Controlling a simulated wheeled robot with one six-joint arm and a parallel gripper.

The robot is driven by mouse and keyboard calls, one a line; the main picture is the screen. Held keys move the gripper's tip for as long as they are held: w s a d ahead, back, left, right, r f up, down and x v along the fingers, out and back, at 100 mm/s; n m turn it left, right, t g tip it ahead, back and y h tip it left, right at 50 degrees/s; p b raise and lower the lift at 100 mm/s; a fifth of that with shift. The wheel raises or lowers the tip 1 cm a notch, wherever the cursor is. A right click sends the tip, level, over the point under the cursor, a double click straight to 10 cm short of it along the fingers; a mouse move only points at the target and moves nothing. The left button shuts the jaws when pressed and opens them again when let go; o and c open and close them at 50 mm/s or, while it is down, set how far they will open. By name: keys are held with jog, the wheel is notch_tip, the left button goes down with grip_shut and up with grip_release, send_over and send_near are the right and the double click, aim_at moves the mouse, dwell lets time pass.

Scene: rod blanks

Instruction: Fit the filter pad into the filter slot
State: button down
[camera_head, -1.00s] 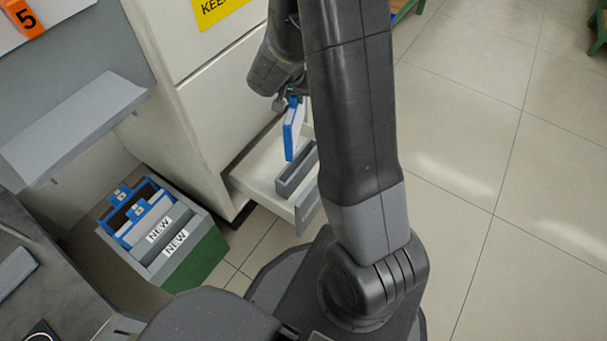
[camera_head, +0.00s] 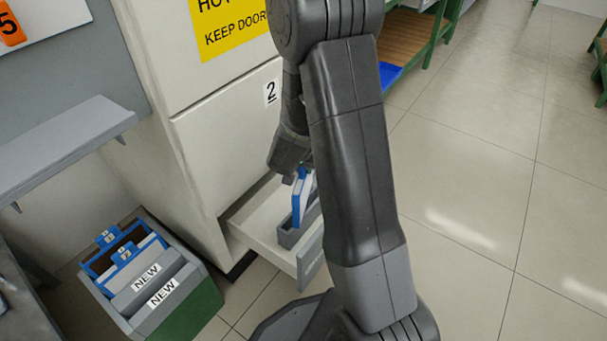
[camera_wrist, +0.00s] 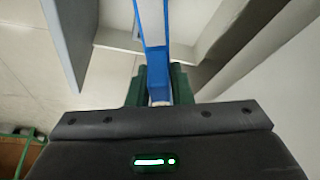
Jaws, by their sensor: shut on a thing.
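The filter pad (camera_head: 302,199) is a thin panel with a blue frame and a pale face, held nearly upright. My gripper (camera_head: 299,175) is shut on its top, partly hidden behind my arm. The pad's lower end overlaps the grey filter slot (camera_head: 287,239), a narrow holder in the open drawer. I cannot tell how deep the pad sits in it. In the wrist view my gripper's green fingers (camera_wrist: 159,90) close on the blue edge of the pad (camera_wrist: 153,40). The slot's opening is not clear there.
The white drawer (camera_head: 258,222) is pulled out of a tall cabinet (camera_head: 225,150) with a yellow sign. A green and grey box (camera_head: 195,312) labelled NEW holds blue-framed pads at lower left. A grey shelf (camera_head: 70,135) juts out above it. Open floor lies to the right.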

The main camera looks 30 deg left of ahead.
jog(key=shift+f, duration=0.45)
jog(key=shift+f+b, duration=0.35)
jog(key=shift+b, duration=0.1)
jog(key=shift+f+b, duration=0.3)
jog(key=shift+b, duration=0.1)
jog(key=c, duration=1.3)
grip_release()
jog(key=shift+r, duration=0.1)
jog(key=shift+r+p, duration=0.85)
jog(key=shift+p, duration=0.35)
jog(key=p+v, duration=0.4)
jog(key=v, duration=0.7)
jog(key=shift+r, duration=0.2)
